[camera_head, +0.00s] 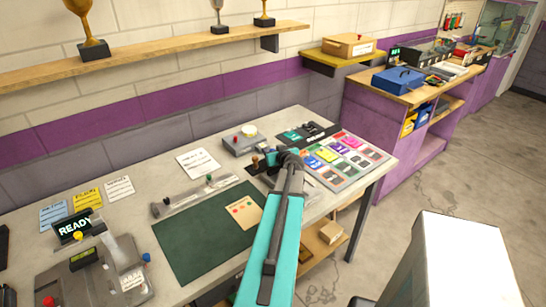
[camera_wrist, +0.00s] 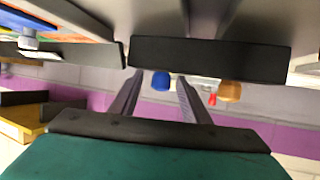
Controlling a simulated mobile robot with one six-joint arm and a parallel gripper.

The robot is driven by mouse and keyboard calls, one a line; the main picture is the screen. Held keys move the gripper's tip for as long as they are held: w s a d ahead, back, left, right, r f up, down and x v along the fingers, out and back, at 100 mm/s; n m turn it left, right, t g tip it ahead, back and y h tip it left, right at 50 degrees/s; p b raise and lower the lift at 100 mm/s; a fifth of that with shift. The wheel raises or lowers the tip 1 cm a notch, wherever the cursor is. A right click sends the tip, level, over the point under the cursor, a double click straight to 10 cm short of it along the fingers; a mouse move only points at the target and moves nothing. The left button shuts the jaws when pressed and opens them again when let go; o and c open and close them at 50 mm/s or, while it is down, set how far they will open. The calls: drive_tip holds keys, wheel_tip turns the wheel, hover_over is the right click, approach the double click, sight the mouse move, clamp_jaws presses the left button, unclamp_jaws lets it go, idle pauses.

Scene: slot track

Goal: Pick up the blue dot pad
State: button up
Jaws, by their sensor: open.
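A grid of small coloured pads (camera_head: 345,160) lies on a grey board at the right end of the workbench. A blue and yellow patch (camera_head: 327,154) shows among them. The pads are too small to tell which has a blue dot. My gripper (camera_head: 287,157) is at the left side of this grid, and my teal arm hides part of the bench below it. In the wrist view my gripper (camera_wrist: 159,80) has its two fingers apart, with nothing seen held. A rounded blue knob (camera_wrist: 161,82) shows between the fingertips in that view; I cannot tell its distance.
A grey box with a round top (camera_head: 243,141) stands behind my gripper. A dark green mat (camera_head: 207,240) and a long rail (camera_head: 200,194) lie to the left. An orange knob (camera_wrist: 229,91) shows right of the fingers. A white block (camera_head: 455,260) stands at front right.

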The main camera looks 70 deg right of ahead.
clamp_jaws()
drive_tip(key=shift+r, duration=0.2)
drive_tip(key=shift+r+b, duration=0.7)
drive_tip(key=shift+r, duration=0.45)
drive_tip(key=s+a+b, duration=0.2)
drive_tip(key=s+a, duration=0.1)
drive_tip(key=s, duration=0.1)
drive_tip(key=s+a+r+b, duration=0.1)
drive_tip(key=s+a+b, duration=0.1)
drive_tip(key=s+a, duration=0.1)
drive_tip(key=s+a+r+b, duration=0.1)
drive_tip(key=s+a+b, duration=0.1)
drive_tip(key=s, duration=0.3)
drive_tip(key=shift+s+a+r, duration=0.15)
drive_tip(key=shift+s+a, duration=0.25)
drive_tip(key=shift+a, duration=0.4)
